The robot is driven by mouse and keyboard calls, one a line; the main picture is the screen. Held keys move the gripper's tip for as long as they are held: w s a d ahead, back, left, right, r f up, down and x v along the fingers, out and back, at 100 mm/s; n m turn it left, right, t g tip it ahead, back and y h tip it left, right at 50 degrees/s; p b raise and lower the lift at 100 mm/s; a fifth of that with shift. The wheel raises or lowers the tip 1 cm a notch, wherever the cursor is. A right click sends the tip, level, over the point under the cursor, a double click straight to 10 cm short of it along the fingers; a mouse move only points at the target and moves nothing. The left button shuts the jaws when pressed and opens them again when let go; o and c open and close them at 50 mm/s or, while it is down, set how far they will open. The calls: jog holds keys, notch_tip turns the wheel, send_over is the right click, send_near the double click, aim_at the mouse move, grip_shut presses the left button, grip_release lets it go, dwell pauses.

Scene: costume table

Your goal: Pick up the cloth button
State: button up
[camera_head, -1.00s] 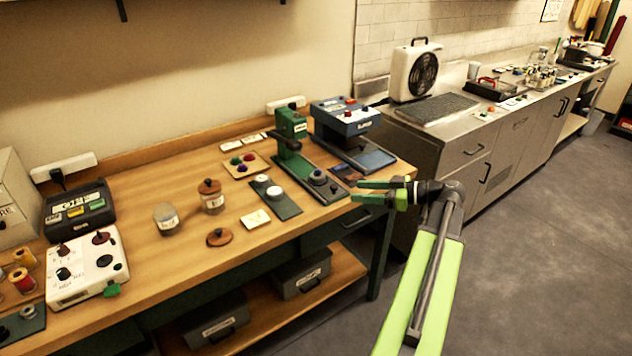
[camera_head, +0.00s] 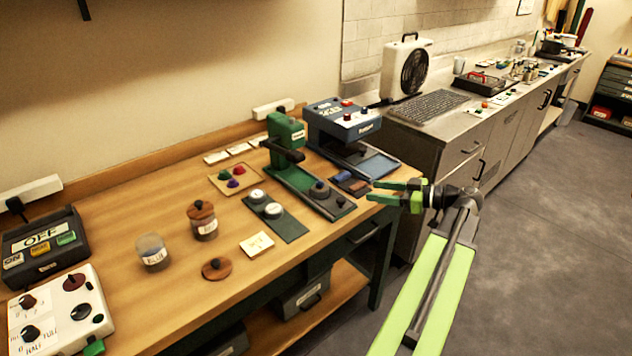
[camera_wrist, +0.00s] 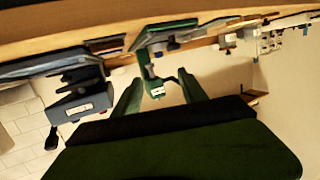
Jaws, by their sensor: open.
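A small wooden tray (camera_head: 222,184) on the workbench holds small rounded pieces: a red one (camera_head: 239,170), a green one (camera_head: 225,174) and a purple one (camera_head: 232,183). They look like buttons, but I cannot tell which piece, if any, is the cloth button. My gripper (camera_head: 373,191) is open and empty, off the bench's right end and well to the right of the tray. In the wrist view my gripper's two green fingers (camera_wrist: 160,82) are spread apart, with the upside-down bench beyond; no button can be made out there.
A green press (camera_head: 286,140) and a blue machine (camera_head: 342,122) stand at the bench's right end, between tray and gripper.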

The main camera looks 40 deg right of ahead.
jog(key=b, duration=0.2)
send_near(323, 184)
jog(key=x, duration=0.3)
jog(key=shift+s+f, duration=0.1)
jog(key=shift+f, duration=0.1)
jog(key=shift+r+b+x, duration=0.2)
jog(key=shift+b+x, duration=0.45)
jog(key=shift+x, duration=2.45)
jog(key=shift+d, duration=0.1)
grip_shut()
